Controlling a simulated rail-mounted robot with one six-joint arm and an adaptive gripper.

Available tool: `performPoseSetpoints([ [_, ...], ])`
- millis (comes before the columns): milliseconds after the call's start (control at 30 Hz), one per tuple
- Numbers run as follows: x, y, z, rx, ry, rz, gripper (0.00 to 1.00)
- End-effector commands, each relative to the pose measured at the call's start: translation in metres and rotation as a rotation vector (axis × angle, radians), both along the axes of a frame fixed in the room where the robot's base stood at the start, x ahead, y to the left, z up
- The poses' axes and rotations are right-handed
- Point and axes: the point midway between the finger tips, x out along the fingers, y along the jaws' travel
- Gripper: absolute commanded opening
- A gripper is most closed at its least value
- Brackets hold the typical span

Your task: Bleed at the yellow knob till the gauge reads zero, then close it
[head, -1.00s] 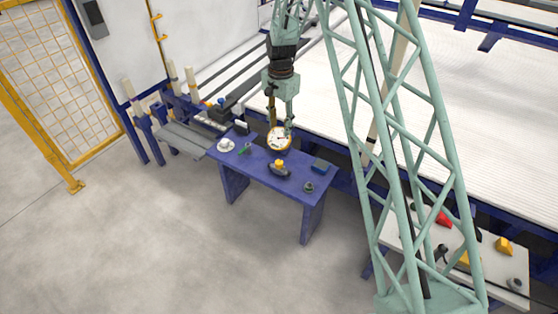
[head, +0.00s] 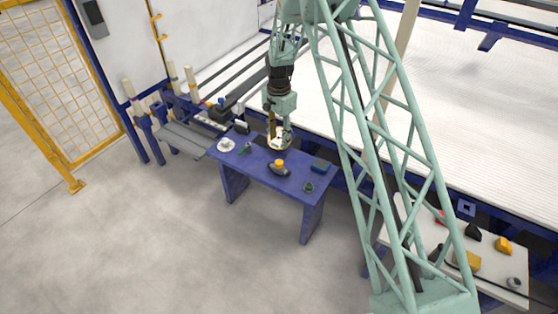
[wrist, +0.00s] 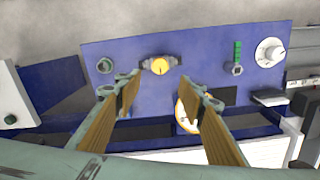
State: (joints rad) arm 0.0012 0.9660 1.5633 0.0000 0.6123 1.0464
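The yellow knob (head: 280,162) sits on a dark valve body near the front edge of the blue table. In the wrist view the yellow knob (wrist: 160,66) is upper centre, with a dark mark on its face. The round gauge (head: 279,147) stands behind it, mostly covered by my gripper. In the wrist view part of the gauge (wrist: 182,112) shows beside the right finger; its reading cannot be made out. My gripper (wrist: 160,88) is open and empty, its fingers spread to either side of the knob in the picture and apart from it. It also shows in the head view (head: 279,139).
The blue table (head: 262,180) also bears a white dial (head: 226,145), a green-handled valve (head: 245,149), a dark blue box (head: 319,166) and a small round fitting (head: 308,187). A white table (head: 490,278) with coloured blocks stands right. The floor in front is clear.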

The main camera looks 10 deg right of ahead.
Motion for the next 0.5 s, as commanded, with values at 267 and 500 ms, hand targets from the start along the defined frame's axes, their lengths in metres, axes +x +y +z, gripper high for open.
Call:
performPoseSetpoints([
  [267, 0.000, 0.000, -0.013, 0.000, 0.001, 0.000, 0.37],
  [500, -0.001, 0.000, -0.038, 0.000, 0.001, 0.000, 0.37],
])
